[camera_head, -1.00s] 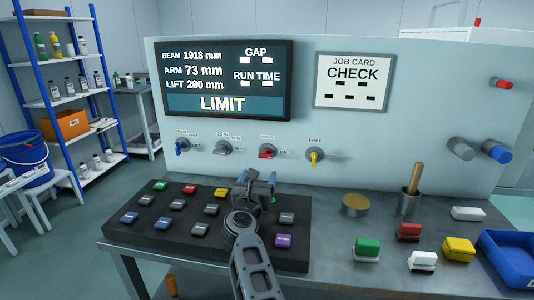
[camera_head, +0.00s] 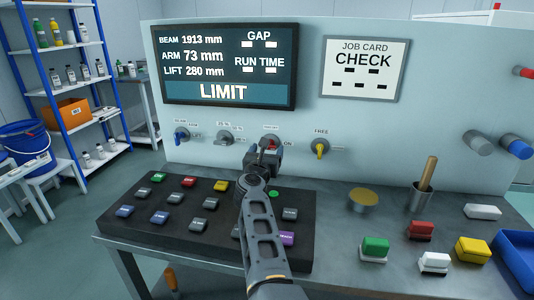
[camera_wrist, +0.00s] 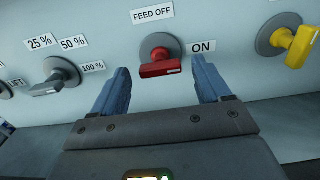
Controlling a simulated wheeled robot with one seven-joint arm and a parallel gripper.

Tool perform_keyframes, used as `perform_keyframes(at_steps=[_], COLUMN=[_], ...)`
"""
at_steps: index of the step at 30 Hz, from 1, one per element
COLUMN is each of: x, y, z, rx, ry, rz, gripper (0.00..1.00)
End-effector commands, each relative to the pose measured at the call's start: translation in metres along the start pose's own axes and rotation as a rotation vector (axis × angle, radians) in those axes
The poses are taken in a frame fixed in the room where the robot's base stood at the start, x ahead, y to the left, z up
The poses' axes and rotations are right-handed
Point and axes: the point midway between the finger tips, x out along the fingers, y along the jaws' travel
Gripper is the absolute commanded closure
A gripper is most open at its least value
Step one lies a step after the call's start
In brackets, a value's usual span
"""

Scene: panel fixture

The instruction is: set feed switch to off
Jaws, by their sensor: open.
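The feed switch is a red knob (camera_wrist: 160,66) on a round grey base on the panel. In the wrist view its label "FEED OFF" (camera_wrist: 152,14) is above it and "ON" (camera_wrist: 203,47) is to its right. The white-marked end of its handle points right, towards ON. My gripper (camera_wrist: 161,78) is open, with one blue finger on each side of the red handle and gaps showing between. In the head view my gripper (camera_head: 264,158) is up at the panel and partly covers the red knob (camera_head: 271,144).
A grey knob (camera_wrist: 61,76) is to the left and a yellow knob (camera_wrist: 298,44) to the right on the panel. A black button board (camera_head: 130,240) lies below my arm. The screen (camera_head: 225,65) above reads "LIMIT".

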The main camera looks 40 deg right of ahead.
Motion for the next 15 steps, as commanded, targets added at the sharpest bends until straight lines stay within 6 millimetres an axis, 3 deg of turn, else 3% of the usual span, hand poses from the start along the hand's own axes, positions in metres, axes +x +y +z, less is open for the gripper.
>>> perform_keyframes(at_steps=[9, 15], x=[0.0028, 0.0027], y=[-0.0001, -0.0001], z=[0.0003, 0.0003], rx=[0.000, 0.000], ry=[0.000, 0.000], rz=[0.000, 0.000], gripper=[0.23, 0.42])
